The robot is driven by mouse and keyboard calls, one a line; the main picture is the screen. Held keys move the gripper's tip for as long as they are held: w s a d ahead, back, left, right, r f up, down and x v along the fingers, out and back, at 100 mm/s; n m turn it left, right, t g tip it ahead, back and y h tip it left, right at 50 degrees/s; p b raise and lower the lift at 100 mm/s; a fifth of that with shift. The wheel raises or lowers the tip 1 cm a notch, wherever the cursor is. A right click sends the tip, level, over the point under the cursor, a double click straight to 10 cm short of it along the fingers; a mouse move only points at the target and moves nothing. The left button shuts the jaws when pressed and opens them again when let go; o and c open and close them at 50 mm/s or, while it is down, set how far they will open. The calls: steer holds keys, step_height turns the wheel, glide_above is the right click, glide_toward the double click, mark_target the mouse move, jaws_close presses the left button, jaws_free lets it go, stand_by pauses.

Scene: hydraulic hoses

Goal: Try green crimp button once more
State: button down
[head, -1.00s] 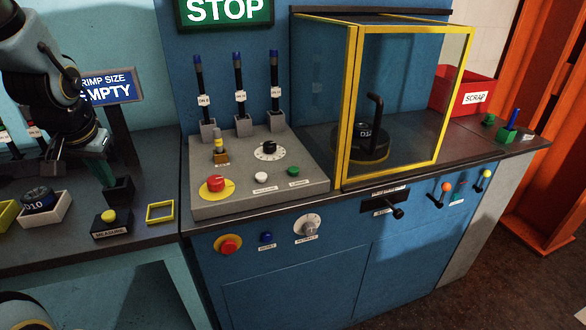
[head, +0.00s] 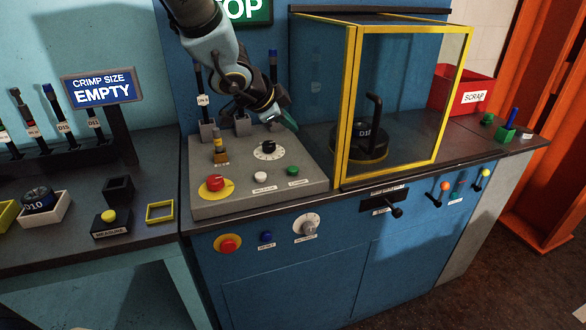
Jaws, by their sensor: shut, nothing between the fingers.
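The green crimp button (head: 292,171) sits at the right front of the sloped grey control panel (head: 230,205), beside a white button (head: 260,176). A label lies below it. My gripper (head: 290,123) is shut and empty above the back right part of the panel. It is apart from the green button, up and behind it in the picture. My arm hides part of the hoses standing behind the panel and part of the STOP sign (head: 250,10).
A red emergency button (head: 215,183), a small lever and a black dial (head: 267,149) share the panel. A yellow-framed clear guard (head: 349,110) stands close on the right, around a black die labelled D12 (head: 362,134). The CRIMP SIZE sign (head: 102,88) reads EMPTY.

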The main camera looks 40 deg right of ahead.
mark_target(289, 170)
steer(key=shift+f, duration=0.1)
step_height(289, 170, down, 9)
steer(key=b, duration=0.8)
steer(key=shift+r+b, duration=0.2)
steer(key=shift+b, duration=0.15)
steer(key=shift+f, duration=0.1)
stand_by(1.4)
steer(key=shift+f+b, duration=0.3)
steer(key=shift+a+f+b, duration=0.1)
steer(key=shift+f+b, duration=0.35)
steer(key=shift+f, duration=0.05)
stand_by(0.6)
stand_by(0.4)
steer(key=shift+r+p, duration=0.9)
steer(key=shift+p, duration=0.05)
